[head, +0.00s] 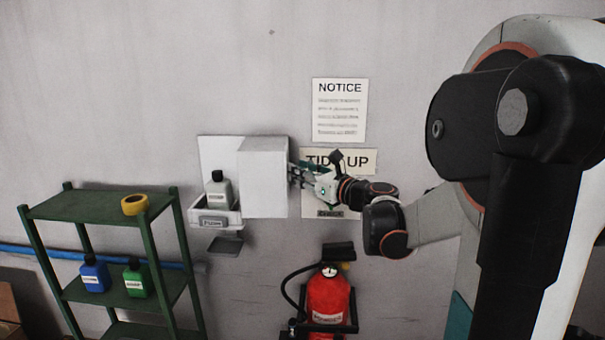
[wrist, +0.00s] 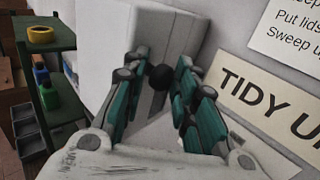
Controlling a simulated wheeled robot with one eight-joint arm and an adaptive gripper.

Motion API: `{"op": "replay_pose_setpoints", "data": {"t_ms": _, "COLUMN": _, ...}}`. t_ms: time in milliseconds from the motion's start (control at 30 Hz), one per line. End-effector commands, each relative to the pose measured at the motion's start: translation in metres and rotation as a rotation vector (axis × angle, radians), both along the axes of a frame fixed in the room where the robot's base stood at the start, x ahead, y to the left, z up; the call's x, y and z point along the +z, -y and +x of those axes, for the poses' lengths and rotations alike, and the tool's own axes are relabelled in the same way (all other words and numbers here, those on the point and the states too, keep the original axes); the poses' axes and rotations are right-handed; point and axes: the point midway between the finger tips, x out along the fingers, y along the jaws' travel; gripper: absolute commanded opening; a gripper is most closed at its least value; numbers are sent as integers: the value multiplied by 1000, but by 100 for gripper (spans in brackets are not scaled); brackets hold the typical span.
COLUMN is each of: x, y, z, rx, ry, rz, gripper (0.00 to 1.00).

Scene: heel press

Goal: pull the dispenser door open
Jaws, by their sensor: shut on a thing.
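The white dispenser (head: 264,178) is a box-like unit on the wall. My gripper (head: 294,174) is at the right side of that box part. In the wrist view the teal fingers of my gripper (wrist: 161,72) are closed on a dark round knob (wrist: 160,77) in front of the white box face (wrist: 115,50). In the head view the knob is hidden by the fingers.
A green shelf (head: 90,206) at the left holds a yellow tape roll (head: 134,204), a blue bottle (head: 95,274) and a green bottle (head: 135,279). A red fire extinguisher (head: 328,298) is below my gripper. Paper signs (head: 340,110) are on the wall at the right.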

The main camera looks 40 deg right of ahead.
Motion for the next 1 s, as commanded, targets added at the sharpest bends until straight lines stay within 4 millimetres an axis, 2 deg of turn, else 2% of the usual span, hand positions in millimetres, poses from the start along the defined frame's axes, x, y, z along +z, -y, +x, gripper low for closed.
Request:
{"op": "replay_pose_setpoints", "data": {"t_ms": 67, "x": 6, "y": 4, "z": 5, "rx": -6, "ry": 7, "rz": 9, "gripper": 0}}
{"op": "replay_pose_setpoints", "data": {"t_ms": 100, "x": 6, "y": 4, "z": 5, "rx": -6, "ry": 7, "rz": 9, "gripper": 29}}
{"op": "replay_pose_setpoints", "data": {"t_ms": 167, "x": 6, "y": 4, "z": 5, "rx": -6, "ry": 7, "rz": 9, "gripper": 42}}
{"op": "replay_pose_setpoints", "data": {"t_ms": 200, "x": 6, "y": 3, "z": 5, "rx": -6, "ry": 7, "rz": 9, "gripper": 44}}
{"op": "replay_pose_setpoints", "data": {"t_ms": 1000, "x": 3, "y": 2, "z": 1, "rx": -3, "ry": 4, "rz": 4, "gripper": 44}}
